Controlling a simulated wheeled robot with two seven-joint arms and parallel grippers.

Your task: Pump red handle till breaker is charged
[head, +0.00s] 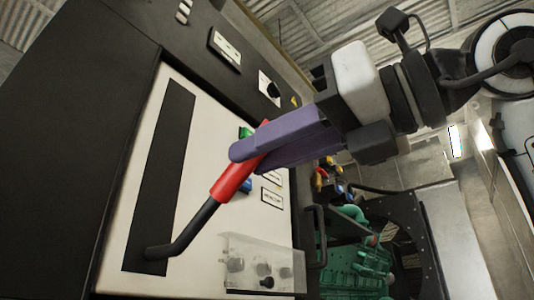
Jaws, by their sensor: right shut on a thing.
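The red handle (232,180) is a red grip on a bent black lever. The lever comes out of the low end of a dark slot (160,170) in the pale breaker panel (205,110). My right gripper (250,148), with purple fingers, comes in from the right and is shut on the upper end of the red grip. A green button (245,132) and a blue button (246,186) show partly behind the handle and fingers. Small labels beside them are too small to read surely. My left gripper is not in view.
A clear cover (262,262) with knobs under it sits low on the panel. A dark cabinet strip above carries a meter (225,48) and a black rotary switch (271,88). Green engine machinery (355,262) stands at the lower right, with a black cabinet handle (317,235) nearer.

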